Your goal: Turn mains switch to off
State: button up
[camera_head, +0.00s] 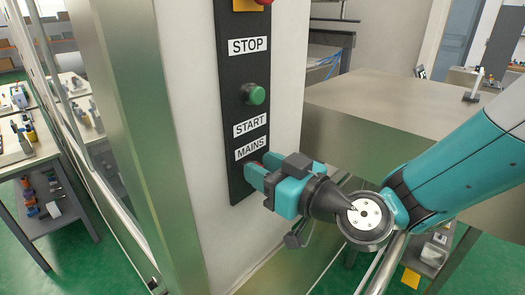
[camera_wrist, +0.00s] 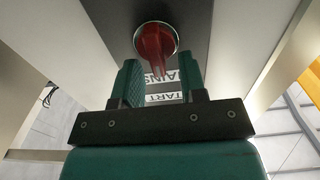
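The mains switch (camera_wrist: 154,42) is a red rotary knob in a round silver collar, seen at the top middle of the wrist view. Its handle points down in that view, toward the MAINS label (camera_head: 251,147). My gripper (camera_wrist: 158,82) is open, with one teal finger on each side below the knob's handle. The handle's lower end reaches between the fingers; I cannot tell whether they touch it. In the head view my gripper (camera_head: 255,178) is at the panel just below the MAINS label and hides most of the switch.
The black control panel (camera_head: 229,110) is upright on a pale post. Above the switch are a green START button (camera_head: 254,94) and a red button at the top edge. A metal worktop (camera_head: 385,115) lies right of the panel, and a bench (camera_head: 28,150) stands left.

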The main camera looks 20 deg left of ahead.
jog(key=shift+w+a, duration=0.1)
jog(key=shift+a, duration=0.15)
grip_shut()
